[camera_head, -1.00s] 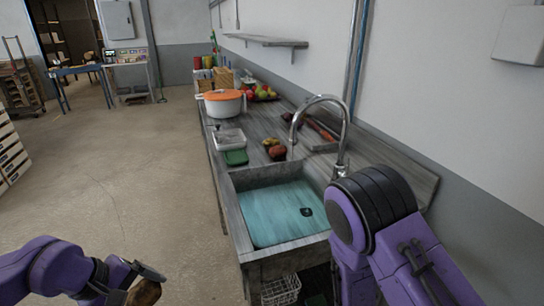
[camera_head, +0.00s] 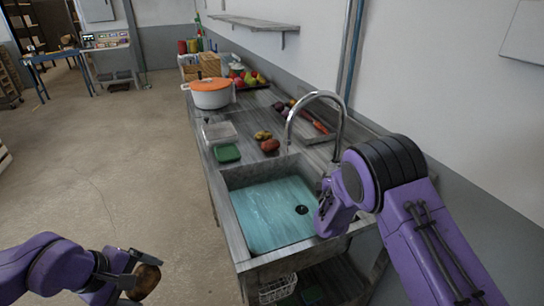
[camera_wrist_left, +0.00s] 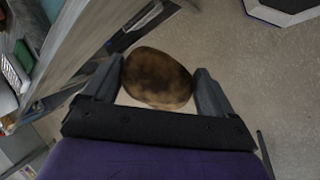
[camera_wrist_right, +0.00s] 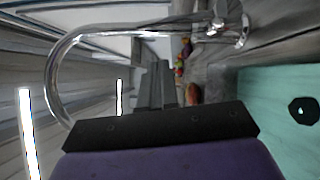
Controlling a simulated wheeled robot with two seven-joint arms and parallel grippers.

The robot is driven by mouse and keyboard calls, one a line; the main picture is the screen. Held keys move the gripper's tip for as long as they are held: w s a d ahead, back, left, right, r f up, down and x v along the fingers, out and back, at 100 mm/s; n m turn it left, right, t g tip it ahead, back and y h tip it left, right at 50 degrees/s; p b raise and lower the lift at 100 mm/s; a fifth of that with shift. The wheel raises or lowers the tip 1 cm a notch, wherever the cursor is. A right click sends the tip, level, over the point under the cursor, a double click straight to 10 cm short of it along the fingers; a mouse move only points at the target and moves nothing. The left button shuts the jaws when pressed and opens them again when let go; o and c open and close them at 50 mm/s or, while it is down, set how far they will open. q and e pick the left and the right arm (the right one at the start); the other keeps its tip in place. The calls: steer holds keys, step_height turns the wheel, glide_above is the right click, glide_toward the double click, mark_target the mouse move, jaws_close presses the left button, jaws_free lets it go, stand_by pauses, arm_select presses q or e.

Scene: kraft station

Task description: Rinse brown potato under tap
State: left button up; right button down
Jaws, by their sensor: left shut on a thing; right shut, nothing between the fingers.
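The brown potato (camera_head: 147,281) is at the lower left of the head view, in front of the counter and over the floor. My left gripper (camera_head: 143,274) is shut on it. In the left wrist view the potato (camera_wrist_left: 158,78) sits between the two fingers. The curved metal tap (camera_head: 342,118) arches over the back of the sink (camera_head: 232,222), whose basin is blue-green with a dark drain. No water stream shows from the tap. My right gripper (camera_wrist_right: 155,86) is shut and empty, close to the tap (camera_wrist_right: 53,78) in the right wrist view. Its fingertips are hidden in the head view.
A green sponge-like block (camera_head: 227,153), a clear tray (camera_head: 219,133) and reddish-brown vegetables (camera_head: 269,145) lie behind the sink. A white pot with an orange lid (camera_head: 211,92) stands farther back. A white basket (camera_head: 277,289) is below the sink.

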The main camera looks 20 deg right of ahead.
arm_select(q)
steer(key=shift+r+p, duration=0.6)
steer(key=shift+r, duration=0.35)
steer(key=shift+s+r, duration=0.25)
steer(key=shift+w+f, duration=0.1)
arm_select(e)
steer(key=d, duration=0.2)
steer(key=d+r, duration=0.1)
steer(key=shift+w+d, duration=0.3)
steer(key=shift+w, duration=0.05)
arm_select(q)
steer(key=shift+f, duration=0.15)
arm_select(e)
steer(key=shift+f, duration=0.1)
arm_select(q)
steer(key=shift+f+b, duration=0.3)
steer(key=shift+b, duration=0.05)
arm_select(e)
steer(key=shift+d+r, duration=0.3)
steer(key=shift+d, duration=0.3)
